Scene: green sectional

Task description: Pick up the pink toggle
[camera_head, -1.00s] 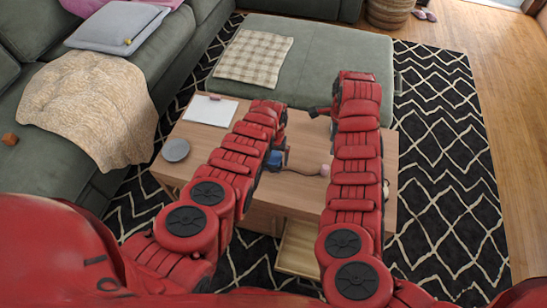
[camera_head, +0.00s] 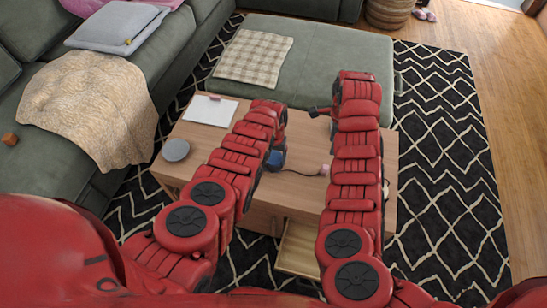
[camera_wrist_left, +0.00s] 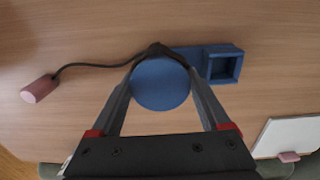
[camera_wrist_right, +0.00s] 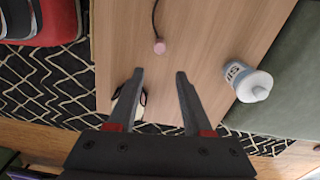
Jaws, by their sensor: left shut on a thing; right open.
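The pink toggle (camera_wrist_left: 39,89) is a small cylinder at the end of a dark cord on the wooden table. It also shows in the right wrist view (camera_wrist_right: 160,47) and small in the head view (camera_head: 325,170). The cord runs to a blue piece with a round part (camera_wrist_left: 160,85) and a hollow square part (camera_wrist_left: 224,66). My left gripper (camera_wrist_left: 158,62) is shut on the round blue part, with the toggle apart from its fingers. My right gripper (camera_wrist_right: 157,73) is open and empty. The toggle shows beyond its fingertips.
The low wooden table (camera_head: 200,142) holds a grey round dish (camera_head: 175,150), a white board (camera_head: 210,110), and a white and grey bottle (camera_wrist_right: 247,82). A dark and white object (camera_wrist_right: 130,103) shows behind a right finger. A green sofa and ottoman (camera_head: 310,65) border the table.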

